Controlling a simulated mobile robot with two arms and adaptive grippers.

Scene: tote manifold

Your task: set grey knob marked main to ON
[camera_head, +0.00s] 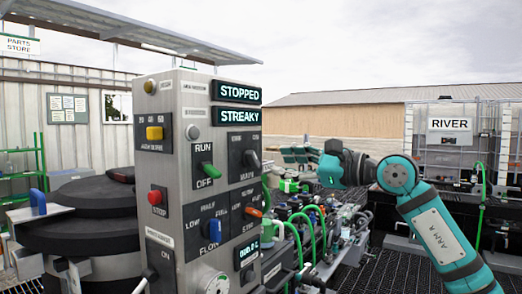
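A grey control cabinet (180,95) stands left of centre with coloured knobs on two faces. At its lower left, a dark plate (160,262) reads ON at its upper part. A small grey knob (141,285) shows at that plate's lower left, cut by the bottom edge. Its label is too small to read, so I cannot confirm it says main. A dark grey knob (252,159) sits on the right face. My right gripper (297,155) points left, right of the cabinet and apart from the knobs; its opening is unclear. My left gripper is not clearly in view.
Displays read STOPPED (237,92) and STREAKY (238,115). A green RUN/OFF knob (210,170), blue knob (215,230), orange knob (254,212) and red stop button (156,197) crowd the cabinet. Pipes and green hoses (318,235) fill the space behind right. Dark drums (85,225) stand left.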

